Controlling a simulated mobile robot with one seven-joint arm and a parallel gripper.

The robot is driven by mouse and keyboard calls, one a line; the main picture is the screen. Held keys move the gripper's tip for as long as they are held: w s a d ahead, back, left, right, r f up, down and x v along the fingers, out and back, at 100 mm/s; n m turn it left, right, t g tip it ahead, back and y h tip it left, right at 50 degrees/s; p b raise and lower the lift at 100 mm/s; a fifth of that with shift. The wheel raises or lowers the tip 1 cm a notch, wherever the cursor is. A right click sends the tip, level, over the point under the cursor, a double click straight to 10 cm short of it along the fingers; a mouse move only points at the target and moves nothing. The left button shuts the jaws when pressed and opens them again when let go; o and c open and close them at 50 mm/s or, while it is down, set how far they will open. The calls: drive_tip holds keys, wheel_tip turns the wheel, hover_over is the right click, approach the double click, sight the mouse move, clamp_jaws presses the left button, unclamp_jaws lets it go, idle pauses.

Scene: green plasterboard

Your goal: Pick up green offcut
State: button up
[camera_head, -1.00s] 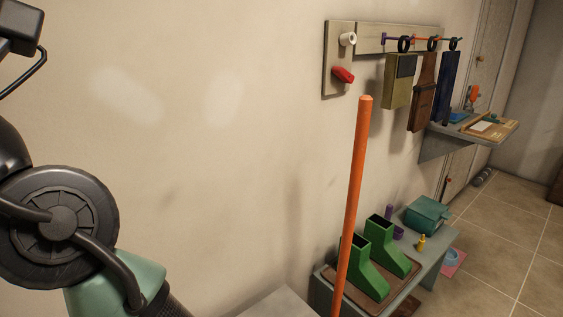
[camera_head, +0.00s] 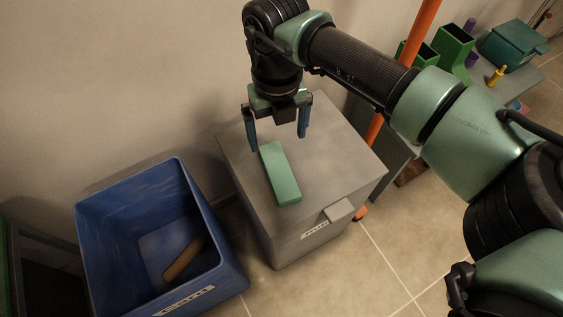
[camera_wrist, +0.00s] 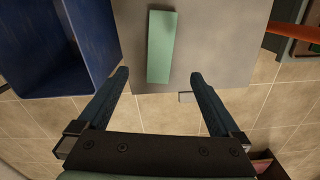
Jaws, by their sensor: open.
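The green offcut (camera_head: 280,173) is a flat, pale green rectangular block lying on top of a grey lidded box (camera_head: 337,160). In the wrist view the green offcut (camera_wrist: 161,47) lies beyond the fingertips, a little left of the middle between them. My gripper (camera_head: 278,142) is open and empty, pointing down above the box lid, over the far end of the offcut. In the wrist view my gripper (camera_wrist: 160,75) shows its two blue fingers spread wide, with nothing between them.
A blue open bin (camera_head: 92,232) stands left of the grey box, with a brown piece (camera_head: 183,259) inside. An orange pole (camera_head: 419,33) and a low bench with green boots (camera_head: 453,48) stand behind my arm. Tiled floor (camera_head: 385,262) is clear in front.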

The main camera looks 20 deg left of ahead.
sight(279, 170)
wheel_tip(279, 170, down, 13)
drive_tip(key=b, duration=0.4)
drive_tip(key=shift+s+d+r+b, duration=0.1)
drive_tip(key=shift+b, duration=0.2)
drive_tip(key=c, duration=1.6)
